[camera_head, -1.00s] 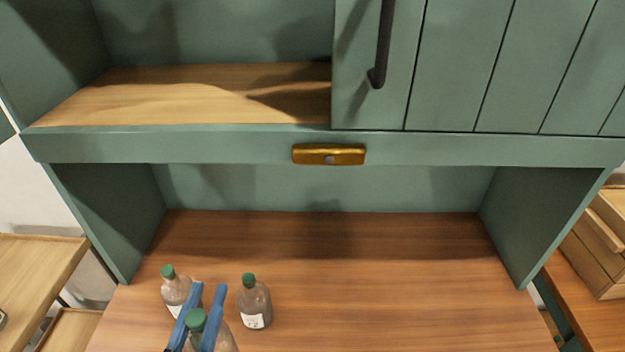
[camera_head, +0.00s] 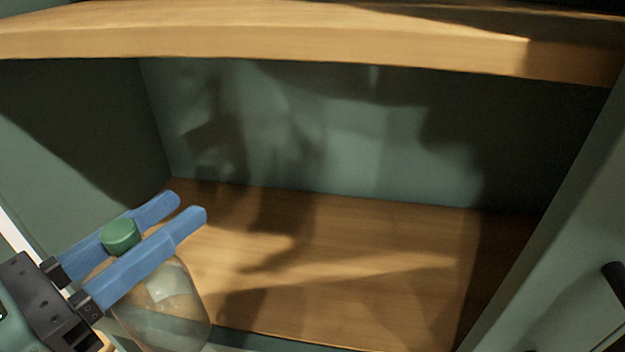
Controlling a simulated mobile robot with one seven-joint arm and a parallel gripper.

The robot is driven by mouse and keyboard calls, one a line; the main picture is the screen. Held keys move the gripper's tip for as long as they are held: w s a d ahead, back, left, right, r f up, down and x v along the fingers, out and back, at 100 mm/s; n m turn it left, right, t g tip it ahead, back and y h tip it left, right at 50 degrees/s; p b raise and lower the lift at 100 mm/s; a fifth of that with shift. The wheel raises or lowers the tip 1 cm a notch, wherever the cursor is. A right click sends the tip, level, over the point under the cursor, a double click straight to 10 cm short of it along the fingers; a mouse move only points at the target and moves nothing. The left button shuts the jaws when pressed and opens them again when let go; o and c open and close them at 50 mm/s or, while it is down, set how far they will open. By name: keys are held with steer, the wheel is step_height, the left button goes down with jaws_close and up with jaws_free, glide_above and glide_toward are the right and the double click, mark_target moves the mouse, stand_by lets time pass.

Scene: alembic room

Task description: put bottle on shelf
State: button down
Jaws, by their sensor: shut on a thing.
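My gripper (camera_head: 184,206) is at the lower left with its two blue fingers pointing right and up. It is shut on a clear glass bottle (camera_head: 165,308) by the neck, just below the green cap (camera_head: 121,234). The bottle hangs close to upright, slightly tilted, and its lower end is cut off by the picture's bottom edge. The shelf (camera_head: 330,250) is the empty wooden floor of the open green compartment behind the gripper. The bottle appears in front of the shelf's front edge; I cannot tell its exact distance from it.
An upper wooden board (camera_head: 300,38) crosses the top of the compartment. Green walls close it at the left (camera_head: 70,130) and the back (camera_head: 350,140). A green door or panel with a dark handle (camera_head: 614,275) stands at the right. The compartment is free inside.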

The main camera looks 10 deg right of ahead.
steer(key=f+p+x, duration=0.3)
steer(key=p+x, duration=0.2)
steer(key=x, duration=1)
steer(key=shift+f, duration=0.3)
steer(key=shift+w+d+f, duration=0.1)
steer(key=shift+w+d, duration=0.05)
steer(key=c, duration=0.6)
jaws_free()
steer(key=shift+f, duration=0.1)
steer(key=shift+c, duration=0.2)
steer(key=b+v, duration=0.3)
steer(key=v, duration=0.9)
steer(key=shift+b, duration=0.35)
